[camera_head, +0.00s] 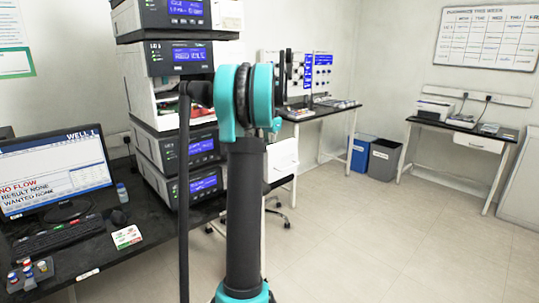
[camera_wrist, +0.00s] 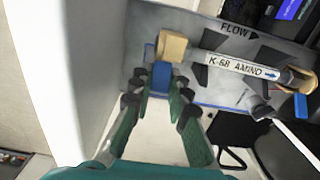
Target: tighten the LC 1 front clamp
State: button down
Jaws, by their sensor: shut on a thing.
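In the wrist view my gripper (camera_wrist: 160,86) reaches up from the bottom, its two green fingers with dark pads closed around a small blue clamp piece (camera_wrist: 162,75). A tan end block (camera_wrist: 172,46) sits just above that piece. A column labelled K-68 AMINO (camera_wrist: 242,67) runs right from there on a grey panel (camera_wrist: 205,25) marked FLOW. A second blue piece (camera_wrist: 301,107) is at the column's right end. In the head view, the LC 1 stack (camera_head: 155,55) stands at the left with an open bay; my arm hides the gripper and clamp.
A monitor (camera_head: 55,175) reading NO FLOW, RESULT NONE, WANTED NONE stands on the dark bench (camera_head: 80,255) beside the stack. A pale wall or housing (camera_wrist: 75,70) rises close left of my gripper. Open floor (camera_head: 390,240) lies to the right.

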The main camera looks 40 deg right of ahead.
jog(key=c, duration=1.4)
grip_release()
jog(key=shift+c, duration=0.2)
notch_tip(320, 180, up, 12)
jog(key=shift+d, duration=0.15)
jog(key=shift+f, duration=0.1)
